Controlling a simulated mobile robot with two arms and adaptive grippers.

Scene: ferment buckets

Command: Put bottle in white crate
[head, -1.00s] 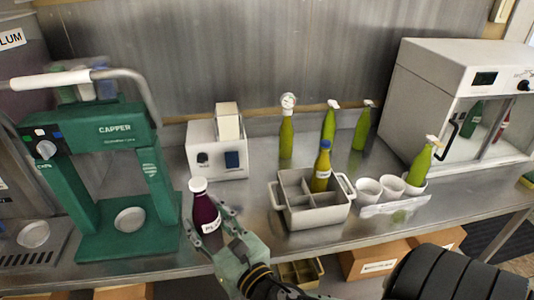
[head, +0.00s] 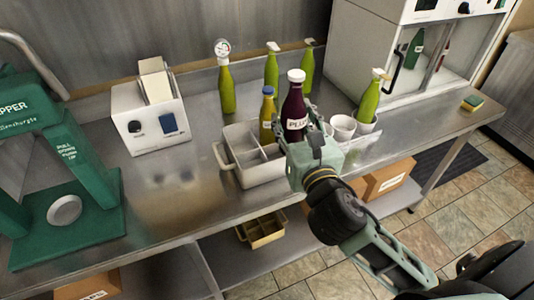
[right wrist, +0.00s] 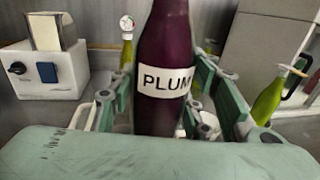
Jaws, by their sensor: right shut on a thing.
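A dark purple bottle with a white cap and a PLUM label (head: 294,106) is upright in my right gripper (head: 308,125). The right wrist view shows the purple bottle (right wrist: 162,60) between the two green fingers, which are shut on it. In the head view it is over the right part of the white crate (head: 238,170), a divided box with side handles. Its lower end is hidden by the gripper, so I cannot tell if it touches the crate. My left gripper is not in view.
Green bottles (head: 227,88) stand behind the crate. White cups (head: 343,128), one with a green bottle (head: 370,100), are right of it. A white boxy device (head: 150,118), green capper (head: 60,170) and glass-fronted cabinet (head: 375,60) flank the bench. Bench left of the crate is clear.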

